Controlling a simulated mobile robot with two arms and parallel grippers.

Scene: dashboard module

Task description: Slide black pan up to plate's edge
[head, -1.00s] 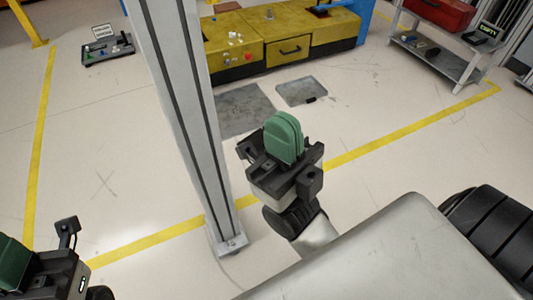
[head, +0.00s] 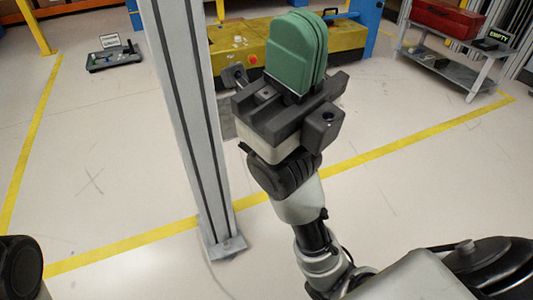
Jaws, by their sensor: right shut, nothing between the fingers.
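My right gripper (head: 298,50) is raised in the middle of the head view, its green fingers shut together with nothing between them. It covers much of the floor in front of the yellow unit. A sliver of a grey floor plate (head: 227,116) shows between the metal post and my right gripper. The rest of the plate is hidden. No black pan can be made out; my right gripper and arm may hide it. My left gripper is out of view; only a dark rounded part of my left arm shows at the bottom left corner.
A metal post (head: 188,110) stands left of my right gripper. A yellow unit (head: 238,52) is behind it. A cart (head: 455,68) with a red toolbox (head: 447,18) stands at the back right. A black tray (head: 115,57) lies at the back left. Floor on both sides is clear.

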